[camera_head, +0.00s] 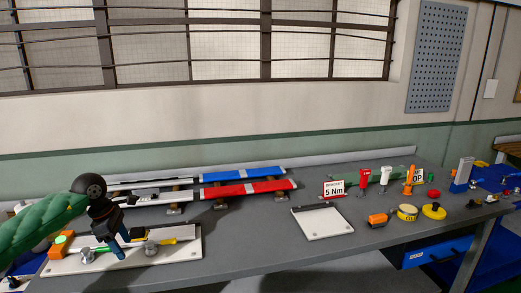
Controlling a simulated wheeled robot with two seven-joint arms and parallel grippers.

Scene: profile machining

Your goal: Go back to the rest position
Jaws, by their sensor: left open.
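My left gripper (113,238) hangs at the end of a green-sleeved arm with a black wrist, above a white board (180,252) at the left of the bench. It is open. A blue piece shows right at the gripper; I cannot tell whether it is a finger or a tool behind it. An orange block (58,247) lies on the board left of the gripper. My right gripper is not in view.
The grey bench (260,245) is bare between the board and a white plate (322,222). Blue (243,174) and red (248,189) profiles lie on supports behind.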

